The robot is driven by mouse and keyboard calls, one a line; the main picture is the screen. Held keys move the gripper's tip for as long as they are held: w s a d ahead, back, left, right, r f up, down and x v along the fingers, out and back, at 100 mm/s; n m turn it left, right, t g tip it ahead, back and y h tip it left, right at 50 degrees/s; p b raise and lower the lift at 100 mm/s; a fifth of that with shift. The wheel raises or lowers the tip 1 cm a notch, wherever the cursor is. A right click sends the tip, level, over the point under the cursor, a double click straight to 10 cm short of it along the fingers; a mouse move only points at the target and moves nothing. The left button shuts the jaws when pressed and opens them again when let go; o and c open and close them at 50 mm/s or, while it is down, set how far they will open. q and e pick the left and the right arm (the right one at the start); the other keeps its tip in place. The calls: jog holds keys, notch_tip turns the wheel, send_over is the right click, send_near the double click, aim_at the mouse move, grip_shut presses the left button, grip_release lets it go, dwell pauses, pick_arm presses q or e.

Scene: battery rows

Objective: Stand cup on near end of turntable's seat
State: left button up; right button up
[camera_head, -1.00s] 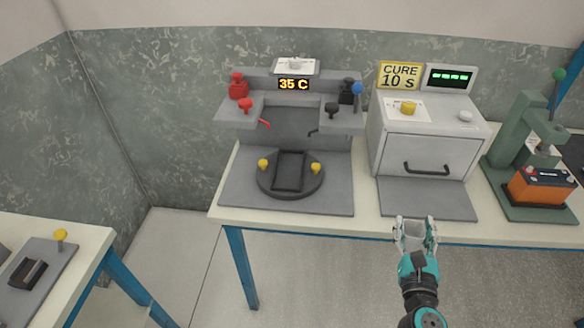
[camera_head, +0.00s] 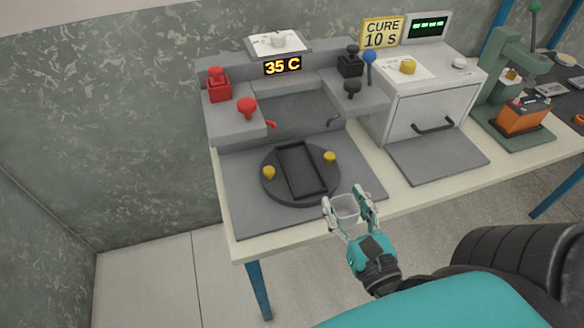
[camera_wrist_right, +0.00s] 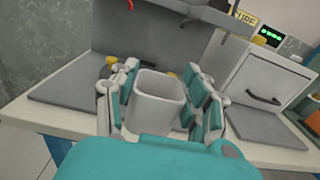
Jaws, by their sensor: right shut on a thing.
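The cup (camera_head: 346,207) is small, pale and squarish, and my right gripper (camera_head: 350,204) is shut on it. In the right wrist view the cup (camera_wrist_right: 157,100) stands roughly upright between the fingers (camera_wrist_right: 160,95), its open top showing. The turntable (camera_head: 272,197) is a dark round disc with a black rectangular seat (camera_head: 300,169) and two yellow knobs. The seat looks empty. The gripper and cup are in front and to the right of the turntable, near the table's front edge, apart from the seat. In the right wrist view the cup and fingers hide most of the turntable. My left gripper is not in view.
Behind the turntable stands a grey station with red clamps (camera_head: 217,85), black clamps (camera_head: 350,62) and a 35 C display (camera_head: 283,66). A curing oven (camera_head: 430,100) stands to the right. Farther right are a green press (camera_head: 500,80) and an orange battery (camera_head: 521,117).

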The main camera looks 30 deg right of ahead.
jog(key=shift+w+b, duration=0.3)
jog(key=shift+w, duration=0.25)
jog(key=shift+w+r+t, duration=0.15)
jog(key=shift+w+t, duration=0.15)
jog(key=shift+w, duration=0.05)
jog(key=p+x, duration=0.1)
jog(key=x, duration=0.3)
jog(key=a+f+p+x, duration=0.1)
jog(key=x, duration=0.3)
jog(key=a+p+x, duration=0.1)
jog(key=p+x, duration=0.1)
jog(key=x, duration=0.2)
jog(key=shift+w+a+f, duration=0.15)
jog(key=shift+w+f, duration=0.2)
jog(key=shift+w, duration=0.2)
jog(key=shift+f, duration=0.35)
pick_arm(q)
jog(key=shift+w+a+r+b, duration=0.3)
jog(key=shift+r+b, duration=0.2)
jog(key=shift+b, duration=0.45)
pick_arm(e)
jog(key=shift+f, duration=1.5)
